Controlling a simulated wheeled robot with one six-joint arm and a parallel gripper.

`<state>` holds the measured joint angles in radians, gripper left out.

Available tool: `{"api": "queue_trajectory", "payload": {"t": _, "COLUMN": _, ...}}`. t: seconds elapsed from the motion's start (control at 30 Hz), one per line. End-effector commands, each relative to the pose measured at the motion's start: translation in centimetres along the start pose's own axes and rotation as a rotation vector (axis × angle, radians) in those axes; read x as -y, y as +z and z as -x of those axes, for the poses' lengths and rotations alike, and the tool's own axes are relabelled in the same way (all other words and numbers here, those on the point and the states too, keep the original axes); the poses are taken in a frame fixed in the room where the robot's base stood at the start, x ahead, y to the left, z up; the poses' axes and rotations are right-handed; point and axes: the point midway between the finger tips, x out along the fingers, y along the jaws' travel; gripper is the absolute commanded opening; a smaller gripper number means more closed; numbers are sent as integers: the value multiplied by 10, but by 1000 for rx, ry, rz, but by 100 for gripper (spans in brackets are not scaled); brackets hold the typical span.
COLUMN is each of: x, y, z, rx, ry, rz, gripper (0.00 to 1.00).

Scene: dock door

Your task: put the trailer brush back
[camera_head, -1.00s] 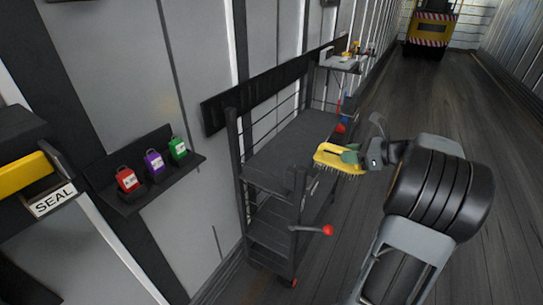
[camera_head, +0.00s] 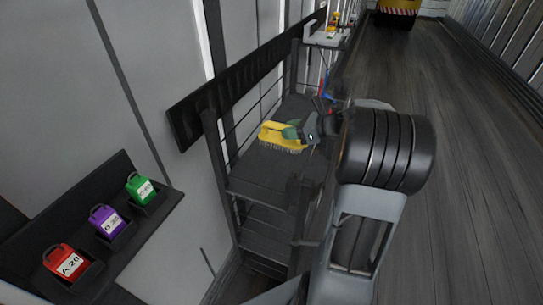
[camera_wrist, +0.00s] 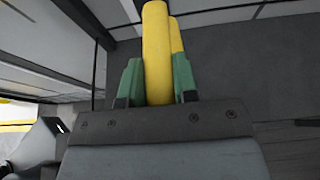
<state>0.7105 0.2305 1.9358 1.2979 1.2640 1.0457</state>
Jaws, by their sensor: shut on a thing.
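The trailer brush (camera_head: 272,134) has a yellow body with dark bristles pointing down. My gripper (camera_head: 296,133), with green fingers, is shut on it. In the head view the brush is held over the top shelf of the dark rack cart (camera_head: 262,178); I cannot tell whether the bristles touch the shelf. In the wrist view the brush's yellow handle (camera_wrist: 157,50) lies between the two green fingers (camera_wrist: 157,82). The bristles are hidden in that view.
A wall shelf with red (camera_head: 66,261), purple (camera_head: 106,221) and green (camera_head: 140,188) padlock-like tags is at the left. A dark wall rail (camera_head: 240,82) runs behind the cart. A small grey shelf (camera_head: 327,38) with items stands beyond it. Open floor (camera_head: 440,90) lies to the right.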

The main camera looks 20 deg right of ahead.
Motion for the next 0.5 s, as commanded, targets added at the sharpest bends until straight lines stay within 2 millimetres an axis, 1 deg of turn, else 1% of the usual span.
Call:
{"api": "queue_trajectory", "payload": {"t": 0.03, "x": -6, "y": -4, "z": -14, "rx": 0, "ry": 4, "rz": -1, "gripper": 1}}
{"api": "queue_trajectory", "payload": {"t": 0.1, "x": -9, "y": -14, "z": -27, "rx": 0, "ry": 3, "rz": -3, "gripper": 1}}
{"api": "queue_trajectory", "payload": {"t": 0.2, "x": -14, "y": -23, "z": -42, "rx": 0, "ry": 2, "rz": -2, "gripper": 1}}
{"api": "queue_trajectory", "payload": {"t": 0.33, "x": -17, "y": -29, "z": -55, "rx": 0, "ry": 1, "rz": 0, "gripper": 1}}
{"api": "queue_trajectory", "payload": {"t": 0.5, "x": -19, "y": -32, "z": -61, "rx": 1, "ry": -1, "rz": 0, "gripper": 1}}
